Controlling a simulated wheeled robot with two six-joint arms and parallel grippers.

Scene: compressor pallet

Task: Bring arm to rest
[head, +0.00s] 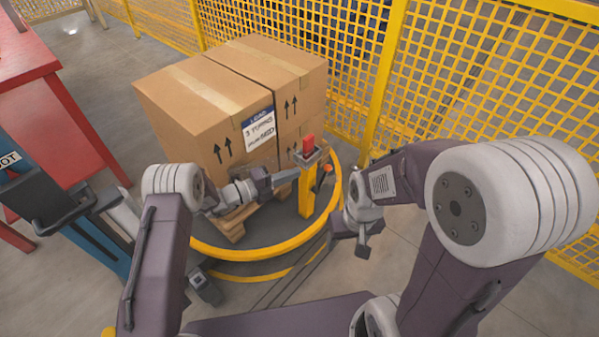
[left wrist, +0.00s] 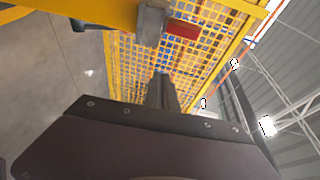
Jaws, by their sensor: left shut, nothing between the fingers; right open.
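My left arm comes in from the left in the head view, and its gripper (head: 288,176) points right, close to the yellow post with a red button (head: 309,146). The left gripper is shut and empty; its closed fingers also show in the left wrist view (left wrist: 162,92), below the red button (left wrist: 183,30). I cannot tell whether the fingertips touch the post. My right gripper (head: 362,246) hangs down right of the yellow ring, open and empty.
Cardboard boxes (head: 190,105) stand on a wooden pallet (head: 233,228) inside a round yellow ring (head: 255,252). Yellow mesh fencing (head: 475,75) runs behind and to the right. A red table (head: 50,68) and a blue unit (head: 100,262) stand at the left.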

